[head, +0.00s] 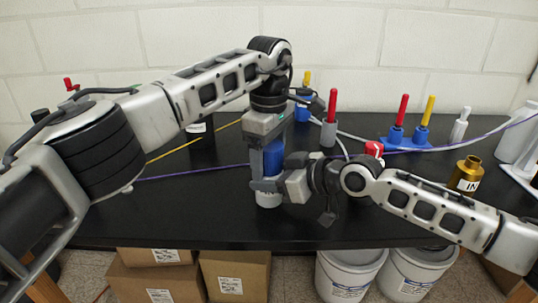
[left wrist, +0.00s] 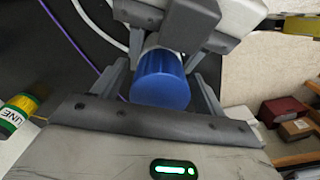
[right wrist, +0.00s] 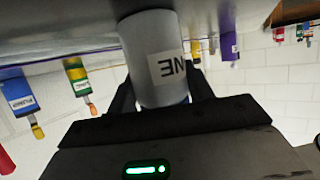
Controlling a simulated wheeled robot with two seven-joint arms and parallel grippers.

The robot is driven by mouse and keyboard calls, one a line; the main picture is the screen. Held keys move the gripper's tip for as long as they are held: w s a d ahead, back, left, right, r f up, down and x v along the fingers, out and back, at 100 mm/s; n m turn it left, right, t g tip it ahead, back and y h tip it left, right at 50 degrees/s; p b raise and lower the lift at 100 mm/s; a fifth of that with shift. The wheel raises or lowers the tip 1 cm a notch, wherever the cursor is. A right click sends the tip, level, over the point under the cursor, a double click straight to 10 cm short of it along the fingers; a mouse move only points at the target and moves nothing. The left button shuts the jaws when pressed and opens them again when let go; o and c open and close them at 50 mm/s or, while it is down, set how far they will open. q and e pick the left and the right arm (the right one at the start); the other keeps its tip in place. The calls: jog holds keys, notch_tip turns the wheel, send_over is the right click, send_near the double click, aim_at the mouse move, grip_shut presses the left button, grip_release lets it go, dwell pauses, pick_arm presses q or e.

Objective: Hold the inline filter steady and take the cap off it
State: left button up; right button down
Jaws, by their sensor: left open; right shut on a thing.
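The inline filter has a white body (head: 268,200) and a blue cap (head: 273,158) on top, and stands upright near the table's front edge. My right gripper (head: 268,185) is shut on the white body from the right side. The right wrist view shows the grey-white body with its label (right wrist: 172,66) between the fingers. My left gripper (head: 268,145) points down from above, open, with its fingers on either side of the cap. In the left wrist view the blue cap (left wrist: 160,82) lies between the spread fingers. Whether the fingers touch it I cannot tell.
A blue holder (head: 405,141) with red and yellow handles stands at the back right. A gold bottle (head: 467,174) and white bottles are at the right. A purple line (head: 190,172) runs across the black table. Boxes (head: 235,275) and white buckets (head: 350,272) are below.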

pick_arm(q)
notch_tip(320, 180, up, 4)
jog(key=shift+r, duration=0.25)
jog(key=shift+c, duration=0.3)
notch_tip(320, 180, up, 2)
jog(key=shift+r+m, duration=0.2)
jog(key=shift+m, duration=0.9)
jog(key=shift+r+m, duration=0.35)
jog(key=shift+m, duration=0.05)
notch_tip(320, 180, down, 8)
jog(key=shift+r, duration=0.15)
jog(key=shift+c, duration=0.3)
jog(key=c, duration=0.9)
jog(key=shift+n, duration=1.5)
jog(key=shift+c, duration=0.3)
